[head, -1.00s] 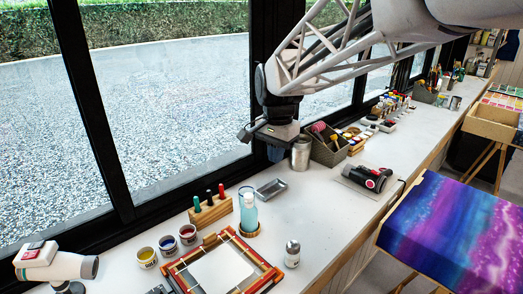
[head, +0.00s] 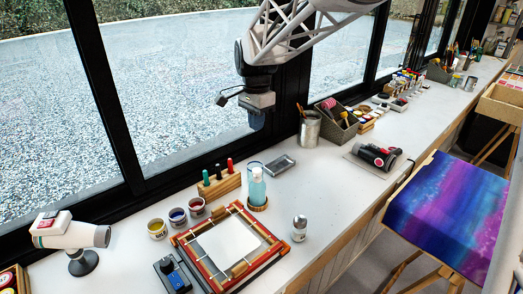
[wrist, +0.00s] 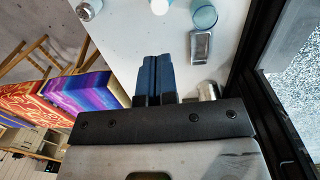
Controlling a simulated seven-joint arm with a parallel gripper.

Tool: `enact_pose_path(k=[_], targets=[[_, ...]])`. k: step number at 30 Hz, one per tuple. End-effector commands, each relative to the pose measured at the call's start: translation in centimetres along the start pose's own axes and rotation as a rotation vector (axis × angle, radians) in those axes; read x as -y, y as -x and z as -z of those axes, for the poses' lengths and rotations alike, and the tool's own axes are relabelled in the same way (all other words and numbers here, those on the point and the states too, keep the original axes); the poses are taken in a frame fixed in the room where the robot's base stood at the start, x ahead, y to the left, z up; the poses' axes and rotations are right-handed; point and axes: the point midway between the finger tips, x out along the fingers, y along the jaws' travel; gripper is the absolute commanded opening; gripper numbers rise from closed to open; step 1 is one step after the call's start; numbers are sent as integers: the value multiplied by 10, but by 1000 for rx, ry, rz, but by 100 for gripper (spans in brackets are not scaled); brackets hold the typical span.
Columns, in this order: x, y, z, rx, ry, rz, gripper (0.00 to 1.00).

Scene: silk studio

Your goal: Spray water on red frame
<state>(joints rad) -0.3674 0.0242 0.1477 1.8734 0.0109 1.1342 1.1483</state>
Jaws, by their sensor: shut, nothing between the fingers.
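The red frame (head: 203,273) lies flat on the white counter, with white fabric stretched inside it. A light blue bottle with a white top (head: 257,187) stands upright on a round coaster just behind the frame. A small silver-topped bottle (head: 299,228) stands right of the frame; which of the two sprays I cannot tell. My gripper (head: 257,121) hangs high above the counter near the window, behind the bottles, touching nothing. In the wrist view its blue fingers (wrist: 155,77) are together and empty.
Pen stand (head: 219,183), paint pots (head: 178,216), a small metal tray (head: 281,164) and a metal can (head: 309,128) stand along the window side. A white lamp-like device (head: 72,235) is front left. A dyed purple-blue cloth (head: 450,209) is at right. The counter's middle is clear.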

Motion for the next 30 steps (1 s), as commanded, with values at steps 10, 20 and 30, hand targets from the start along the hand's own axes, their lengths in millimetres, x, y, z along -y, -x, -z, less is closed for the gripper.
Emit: enact_pose_path(k=[10,20,30], targets=[[0,-9,0,0,0,0,0],[0,-46,0,0,0,-1,0],[0,-98,0,1,0,-1,0]])
